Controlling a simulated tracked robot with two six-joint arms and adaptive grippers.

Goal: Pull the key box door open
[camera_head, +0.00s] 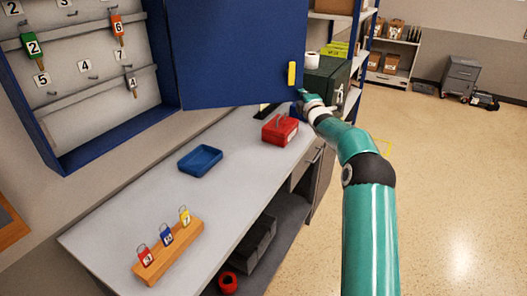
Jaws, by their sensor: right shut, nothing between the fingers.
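The blue key box (52,148) is on the wall at the upper left. Its blue door (230,55) stands wide open, swung out to the right over the counter, with a yellow handle (292,74) near its right edge. Inside, numbered hooks carry a green key tag (32,44), an orange one (118,29) and a grey one (131,82). My right gripper (303,95) is shut and empty, just below the handle at the door's lower right corner; the door partly hides it, and I cannot tell whether it touches the door. My left gripper is not in view.
The grey counter (225,188) holds a blue tray (200,160), a red box (280,130) and a wooden rack (168,252) with red, blue and yellow padlocks. A dark green box (325,78) is behind my right gripper. The floor (455,190) at the right is clear.

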